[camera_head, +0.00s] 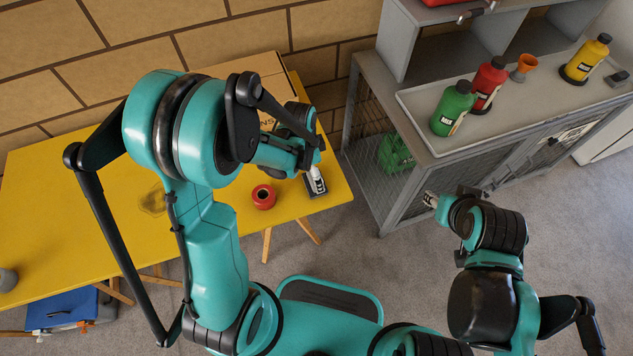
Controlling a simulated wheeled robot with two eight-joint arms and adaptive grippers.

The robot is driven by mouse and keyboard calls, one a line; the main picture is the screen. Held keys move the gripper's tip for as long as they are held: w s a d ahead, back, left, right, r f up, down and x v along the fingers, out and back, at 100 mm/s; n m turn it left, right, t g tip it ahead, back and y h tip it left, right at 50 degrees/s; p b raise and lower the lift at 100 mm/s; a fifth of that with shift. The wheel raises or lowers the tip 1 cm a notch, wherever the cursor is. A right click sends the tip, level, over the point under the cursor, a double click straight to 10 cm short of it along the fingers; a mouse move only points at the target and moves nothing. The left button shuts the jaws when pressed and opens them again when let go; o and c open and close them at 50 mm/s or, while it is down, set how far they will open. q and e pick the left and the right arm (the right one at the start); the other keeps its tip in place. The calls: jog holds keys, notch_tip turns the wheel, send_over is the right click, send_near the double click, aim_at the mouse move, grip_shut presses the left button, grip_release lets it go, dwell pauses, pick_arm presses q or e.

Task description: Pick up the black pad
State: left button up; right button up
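The black pad (313,192) is a small dark flat piece near the right end of the yellow table (215,240). My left gripper (317,178) reaches down over it, with pale fingertips at or just above the pad. The fingers cover part of the pad, and I cannot tell whether they touch it or are closed. My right gripper (430,199) hangs in front of the grey cabinet, away from the pad; its finger opening is too small to make out.
A red round object (263,197) lies left of the pad. A cardboard box (247,70) stands behind my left arm. The grey cabinet (380,150) carries green (453,108), red (489,84) and yellow (586,59) bottles and an orange cup (523,67).

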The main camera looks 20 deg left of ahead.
aim_at(307, 178)
pick_arm(q)
jog(key=f, duration=0.1)
jog(key=f+b, duration=0.1)
jog(key=f, duration=0.1)
jog(key=f+b, duration=0.1)
jog(key=f, duration=0.1)
jog(key=shift+d, duration=0.3)
jog(key=shift+r, duration=0.1)
jog(key=shift+c, duration=0.3)
jog(key=c, duration=1.3)
